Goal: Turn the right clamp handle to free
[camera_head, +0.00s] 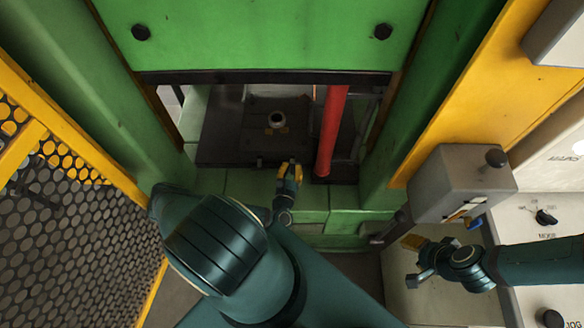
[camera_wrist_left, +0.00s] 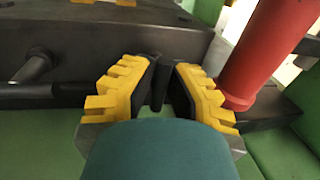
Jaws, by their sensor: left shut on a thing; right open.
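The right clamp handle (camera_wrist_left: 158,84) is a dark bar at the front of a dark block, and only a short part of it shows between the fingers in the left wrist view. My left gripper (camera_head: 290,172) has yellow-padded fingers closed around this handle; it also shows in the left wrist view (camera_wrist_left: 160,72). Which way the handle is turned is hidden by the fingers. Another dark handle (camera_wrist_left: 30,82) sticks out from the block further left. My right gripper (camera_head: 414,262) is open and empty, below a grey box at the right.
A red upright cylinder (camera_head: 331,132) stands close to the right of my left gripper. The dark block (camera_wrist_left: 105,38) sits within the green machine opening (camera_head: 232,186). A yellow mesh fence (camera_head: 75,220) stands left; a grey box (camera_head: 440,180) and a control panel (camera_head: 530,218) stand right.

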